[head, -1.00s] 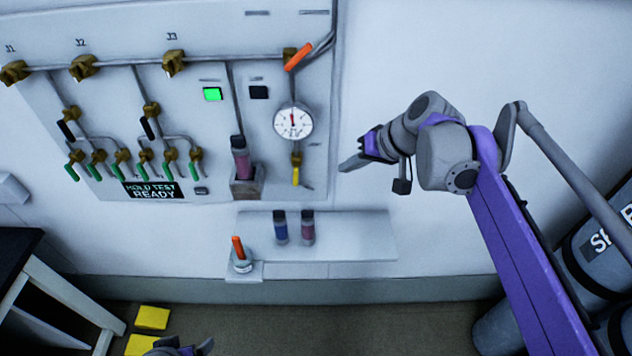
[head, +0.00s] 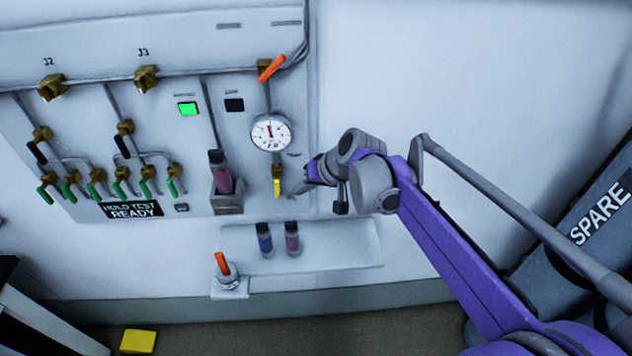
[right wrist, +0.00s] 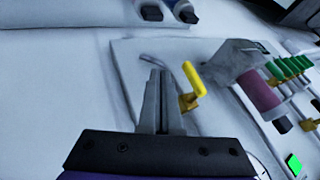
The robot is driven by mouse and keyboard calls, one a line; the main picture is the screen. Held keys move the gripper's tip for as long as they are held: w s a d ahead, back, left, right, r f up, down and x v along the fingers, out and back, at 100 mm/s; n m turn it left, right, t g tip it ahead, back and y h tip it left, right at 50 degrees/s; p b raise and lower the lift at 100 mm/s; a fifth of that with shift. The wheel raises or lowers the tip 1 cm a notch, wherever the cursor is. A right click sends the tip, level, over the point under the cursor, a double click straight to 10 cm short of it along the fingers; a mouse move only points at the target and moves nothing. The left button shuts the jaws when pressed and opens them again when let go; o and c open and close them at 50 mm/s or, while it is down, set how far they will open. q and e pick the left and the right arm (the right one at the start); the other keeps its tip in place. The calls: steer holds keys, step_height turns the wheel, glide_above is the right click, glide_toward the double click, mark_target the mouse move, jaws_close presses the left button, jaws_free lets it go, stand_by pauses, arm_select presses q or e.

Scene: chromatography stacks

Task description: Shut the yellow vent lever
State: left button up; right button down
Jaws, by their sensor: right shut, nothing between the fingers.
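The yellow vent lever (head: 277,187) hangs down from a brass valve below the round gauge (head: 271,133) on the wall panel. In the right wrist view the yellow lever (right wrist: 194,79) shows just right of the fingers, with its brass valve under it. My right gripper (head: 296,192) is shut and empty. It is close to the right of the lever, and its fingers (right wrist: 161,80) appear beside it with a small gap in the wrist view. Whether they touch it I cannot tell for sure. My left gripper is not in view.
A holder (head: 228,203) with a dark-capped purple cartridge stands left of the lever. Below is a shelf (head: 345,247) with two more cartridges. An orange-handled valve (head: 271,68) is above the gauge. Bare wall lies to the right.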

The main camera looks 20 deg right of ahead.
mark_target(277, 188)
steer(key=a, duration=0.2)
steer(key=shift+w+a+r, duration=0.2)
steer(key=shift+w+a, duration=0.15)
